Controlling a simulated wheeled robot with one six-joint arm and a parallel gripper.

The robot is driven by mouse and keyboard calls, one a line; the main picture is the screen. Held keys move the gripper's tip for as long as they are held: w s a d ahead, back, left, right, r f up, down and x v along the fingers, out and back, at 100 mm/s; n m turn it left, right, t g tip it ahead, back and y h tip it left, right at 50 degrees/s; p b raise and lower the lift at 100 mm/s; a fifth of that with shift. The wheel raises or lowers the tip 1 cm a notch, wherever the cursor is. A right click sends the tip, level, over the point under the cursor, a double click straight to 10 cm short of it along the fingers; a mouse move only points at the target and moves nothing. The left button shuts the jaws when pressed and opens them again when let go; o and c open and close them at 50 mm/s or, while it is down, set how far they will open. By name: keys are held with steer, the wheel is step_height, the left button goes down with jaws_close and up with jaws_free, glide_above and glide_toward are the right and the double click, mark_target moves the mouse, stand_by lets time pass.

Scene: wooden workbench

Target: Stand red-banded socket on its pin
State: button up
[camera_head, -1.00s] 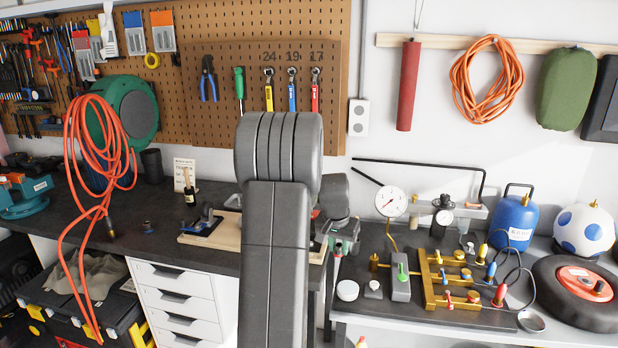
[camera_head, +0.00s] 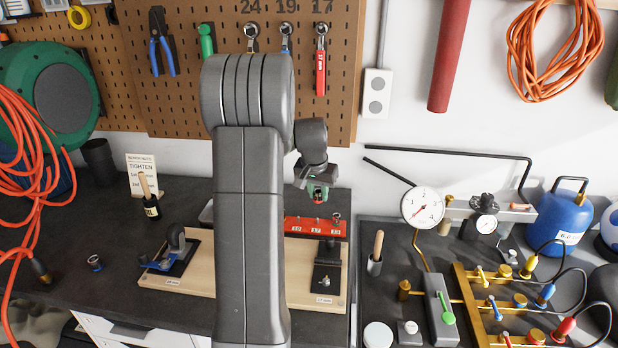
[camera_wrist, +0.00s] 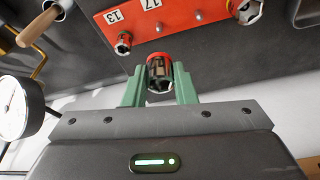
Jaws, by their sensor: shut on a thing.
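The red-banded socket (camera_wrist: 158,74) is a short metal socket with a red ring. My gripper (camera_wrist: 159,88) is shut on it, green fingers on both sides, in the wrist view. In the head view my gripper (camera_head: 317,190) holds the socket (camera_head: 319,197) just above the red rack (camera_head: 300,226). In the wrist view the rack (camera_wrist: 190,20) shows a bare pin (camera_wrist: 161,28) by the label 17. A small socket (camera_wrist: 123,43) stands by the label 13 and a larger socket (camera_wrist: 245,9) is on the other side. The held socket is apart from the pin.
A black clamp fixture (camera_head: 327,268) stands in front of the rack on a wooden board (camera_head: 300,290). A pressure gauge (camera_head: 422,206) and brass manifold (camera_head: 480,300) are to the right. My arm hides the board's middle. Wrenches hang on the pegboard (camera_head: 340,80).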

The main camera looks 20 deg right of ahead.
steer(key=shift+w+f, duration=0.15)
steer(key=shift+w, duration=0.05)
steer(key=shift+s+f+b, duration=0.15)
steer(key=shift+f+b, duration=1.5)
steer(key=shift+f, duration=0.65)
steer(key=shift+f, duration=0.1)
steer(key=shift+f+b, duration=0.75)
steer(key=shift+f+b, duration=0.5)
steer(key=shift+f, duration=0.15)
steer(key=shift+f, duration=0.25)
